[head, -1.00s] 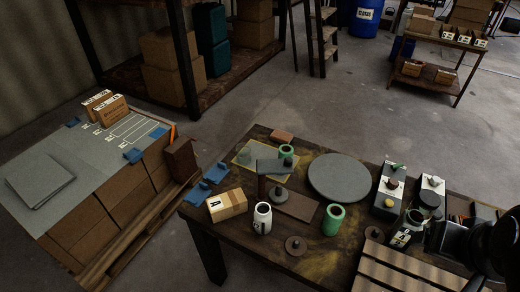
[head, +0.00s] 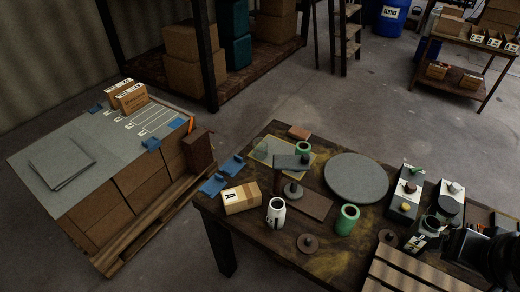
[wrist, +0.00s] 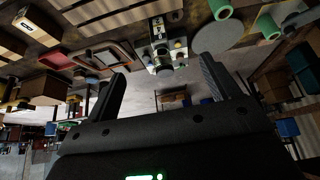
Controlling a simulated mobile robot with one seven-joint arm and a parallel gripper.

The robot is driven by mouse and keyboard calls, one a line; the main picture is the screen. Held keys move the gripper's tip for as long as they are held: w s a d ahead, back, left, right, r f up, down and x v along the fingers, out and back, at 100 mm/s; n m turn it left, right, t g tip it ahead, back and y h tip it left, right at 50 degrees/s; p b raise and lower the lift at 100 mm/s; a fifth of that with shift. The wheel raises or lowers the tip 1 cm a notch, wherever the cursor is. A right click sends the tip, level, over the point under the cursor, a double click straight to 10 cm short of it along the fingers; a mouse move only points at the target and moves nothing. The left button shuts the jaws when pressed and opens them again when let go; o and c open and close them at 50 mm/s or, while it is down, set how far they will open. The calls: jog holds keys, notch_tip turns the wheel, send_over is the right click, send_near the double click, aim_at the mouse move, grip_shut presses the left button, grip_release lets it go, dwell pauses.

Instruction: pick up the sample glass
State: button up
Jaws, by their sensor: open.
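A dark glass jar with a white label (head: 416,241) stands at the right part of the wooden table, beside two small white-and-grey stirrer units (head: 405,200). It looks most like the sample glass, but I cannot tell for sure. My gripper shows in the wrist view (wrist: 160,84) with its two black fingers wide apart and nothing held between them. The stirrer units also show beyond the fingers in the wrist view (wrist: 158,48). In the head view my black arm is at the lower right edge, to the right of the jar; its fingertips are hard to make out.
The table (head: 330,262) also holds a white jar (head: 276,213), green cups (head: 347,220), a round grey disc (head: 356,178), a carton (head: 241,198) and blue brackets (head: 214,184). A slatted wooden rack (head: 405,275) lies at the front right. Open floor lies behind the table.

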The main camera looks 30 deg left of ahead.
jog(key=shift+w, duration=0.1)
jog(key=w+a+r+n+y, duration=0.1)
jog(key=w+a, duration=0.7)
jog(key=w, duration=0.4)
jog(key=w+a+y, duration=0.1)
jog(key=w+a, duration=0.7)
jog(key=w, duration=0.4)
jog(key=n, duration=0.3)
send_over(260, 143)
jog(key=s+d, duration=0.2)
jog(key=s, duration=0.2)
notch_tip(260, 143, down, 26)
jog(key=r, duration=0.1)
jog(key=shift+n+t, duration=0.3)
jog(key=x, duration=0.5)
jog(key=shift+a+f, duration=0.35)
jog(key=shift+y, duration=0.3)
jog(key=shift+x, duration=3)
jog(key=shift+s+d+f, duration=0.1)
